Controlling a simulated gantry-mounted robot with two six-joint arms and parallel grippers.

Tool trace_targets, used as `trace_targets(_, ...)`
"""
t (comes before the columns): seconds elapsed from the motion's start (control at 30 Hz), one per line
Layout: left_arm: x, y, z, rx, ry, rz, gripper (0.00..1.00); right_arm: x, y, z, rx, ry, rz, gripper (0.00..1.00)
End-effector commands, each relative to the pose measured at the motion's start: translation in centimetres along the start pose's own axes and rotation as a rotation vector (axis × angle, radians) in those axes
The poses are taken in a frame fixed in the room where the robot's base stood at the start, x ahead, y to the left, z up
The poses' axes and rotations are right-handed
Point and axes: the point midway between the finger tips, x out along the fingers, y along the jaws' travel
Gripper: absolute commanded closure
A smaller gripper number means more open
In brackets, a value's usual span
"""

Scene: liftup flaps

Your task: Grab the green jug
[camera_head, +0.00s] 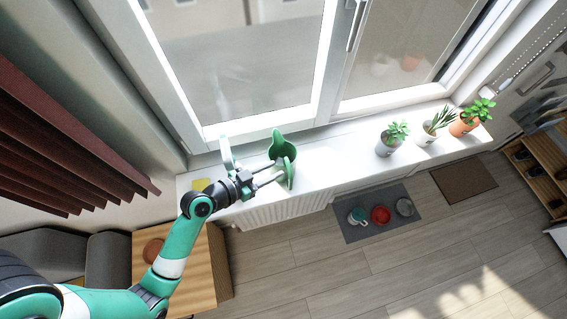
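The green jug (283,147) stands on the white windowsill below the left window pane. My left gripper (279,172) reaches it from the lower left. Its two slim fingers are spread apart, with their tips at the near side of the jug, by its lower green part. Whether the fingers touch the jug is too small to tell. My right gripper is not in view.
Three potted plants, in a grey pot (386,146), a white pot (425,135) and a terracotta pot (462,126), stand to the right on the windowsill (340,158). A yellow item (201,185) lies at the sill's left end. A wooden table (205,262) stands below.

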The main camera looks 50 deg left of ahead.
Motion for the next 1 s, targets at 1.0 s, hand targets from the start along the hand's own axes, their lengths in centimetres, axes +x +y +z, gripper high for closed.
trace_targets(1.0, 7.6, -0.3, -0.1, 0.001, 0.001, 0.0, 0.85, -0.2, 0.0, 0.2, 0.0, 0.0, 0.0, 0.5)
